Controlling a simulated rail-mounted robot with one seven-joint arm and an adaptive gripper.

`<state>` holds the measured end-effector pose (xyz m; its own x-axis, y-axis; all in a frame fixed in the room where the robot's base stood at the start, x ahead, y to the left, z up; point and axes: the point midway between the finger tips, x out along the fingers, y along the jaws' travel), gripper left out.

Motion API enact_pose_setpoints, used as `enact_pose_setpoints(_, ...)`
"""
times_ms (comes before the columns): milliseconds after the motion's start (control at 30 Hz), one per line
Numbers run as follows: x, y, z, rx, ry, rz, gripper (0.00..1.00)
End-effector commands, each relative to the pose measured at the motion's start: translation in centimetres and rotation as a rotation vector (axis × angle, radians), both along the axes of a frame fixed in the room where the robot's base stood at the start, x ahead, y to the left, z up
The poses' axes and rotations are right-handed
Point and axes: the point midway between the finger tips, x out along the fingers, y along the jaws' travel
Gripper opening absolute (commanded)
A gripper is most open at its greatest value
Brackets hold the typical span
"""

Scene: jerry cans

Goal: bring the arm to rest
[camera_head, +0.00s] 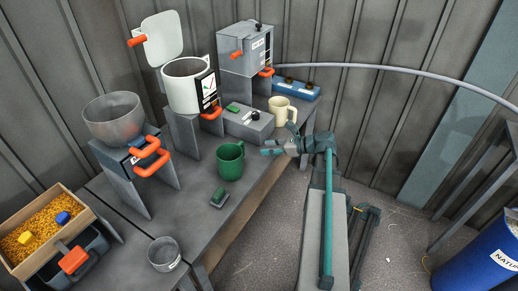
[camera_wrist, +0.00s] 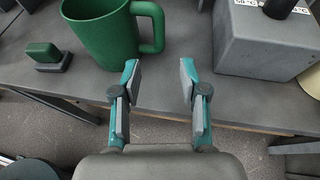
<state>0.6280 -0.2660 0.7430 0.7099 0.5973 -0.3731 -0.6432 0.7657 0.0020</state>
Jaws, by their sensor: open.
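My gripper (camera_head: 268,147) is at the end of my arm, above the front edge of the grey bench, just right of the green mug (camera_head: 230,161). In the wrist view my gripper (camera_wrist: 160,82) is open, with its two fingers apart and nothing between them. The green mug (camera_wrist: 97,32) stands upright on the bench, ahead and left of the fingers there, with its handle toward the left finger. The fingers and the mug appear apart.
A grey box (camera_head: 248,122) stands behind my gripper, and a cream mug (camera_head: 282,111) is to its right. A small green-topped block (camera_head: 220,197) lies near the bench edge. Floor (camera_head: 260,240) shows in front.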

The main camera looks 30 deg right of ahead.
Motion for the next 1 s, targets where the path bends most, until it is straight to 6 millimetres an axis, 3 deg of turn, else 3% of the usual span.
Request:
enact_pose_setpoints(200,-0.9,-0.8,0.5,-0.001,-0.001,0.000,0.43)
enact_pose_setpoints(733,-0.9,-0.8,0.5,-0.030,-0.025,0.016,0.43)
enact_pose_setpoints(867,-1.1,-1.1,-0.2,-0.161,-0.087,0.066,0.43)
enact_pose_setpoints(967,-2.0,-1.4,-2.1,-0.351,-0.123,0.145,0.43)
enact_pose_setpoints(1000,-2.8,-1.5,-3.5,-0.434,-0.128,0.189,0.43)
